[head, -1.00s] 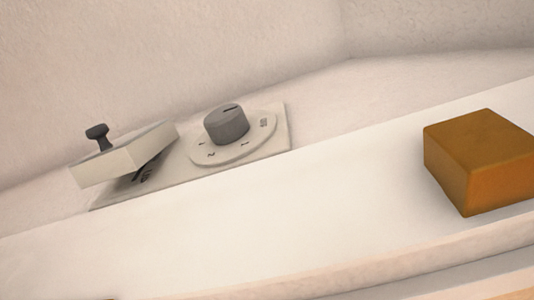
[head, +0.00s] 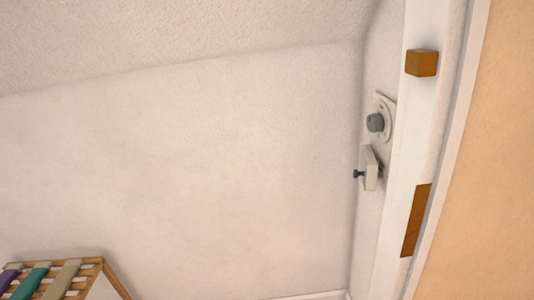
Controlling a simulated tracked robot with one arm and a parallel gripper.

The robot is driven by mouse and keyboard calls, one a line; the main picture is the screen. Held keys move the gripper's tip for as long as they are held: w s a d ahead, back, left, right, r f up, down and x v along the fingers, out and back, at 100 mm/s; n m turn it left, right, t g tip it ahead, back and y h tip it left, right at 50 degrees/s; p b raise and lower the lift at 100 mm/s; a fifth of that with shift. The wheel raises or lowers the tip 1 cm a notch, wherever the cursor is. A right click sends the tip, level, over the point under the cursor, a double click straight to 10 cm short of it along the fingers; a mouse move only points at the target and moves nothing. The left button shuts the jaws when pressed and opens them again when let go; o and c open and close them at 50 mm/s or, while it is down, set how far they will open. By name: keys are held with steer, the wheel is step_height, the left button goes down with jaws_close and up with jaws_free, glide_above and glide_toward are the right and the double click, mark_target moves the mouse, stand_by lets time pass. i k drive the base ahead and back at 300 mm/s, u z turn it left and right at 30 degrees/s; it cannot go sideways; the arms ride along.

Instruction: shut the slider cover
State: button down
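The slider cover (head: 371,166) is a small pale box-shaped lid with a dark knob (head: 358,174) on its outer face. It shows right of centre, small and far off. It stands tilted out from its pale panel, so it is raised open. What lies under it is hidden at this angle. A grey round dial (head: 375,122) on a pale disc sits just above it in the picture, on the same panel. My gripper is not in view.
A white ledge (head: 403,155) runs beside the panel. An orange-brown block (head: 422,63) and a flat brown piece (head: 415,222) are on it. A wooden slatted rack (head: 50,280) with coloured slats is at bottom left. A wide bare pale surface (head: 180,170) fills the middle.

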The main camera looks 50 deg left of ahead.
mark_target(368, 165)
steer(key=k, duration=1.2)
steer(key=u, duration=0.65)
steer(key=i, duration=2.05)
steer(key=z, duration=0.7)
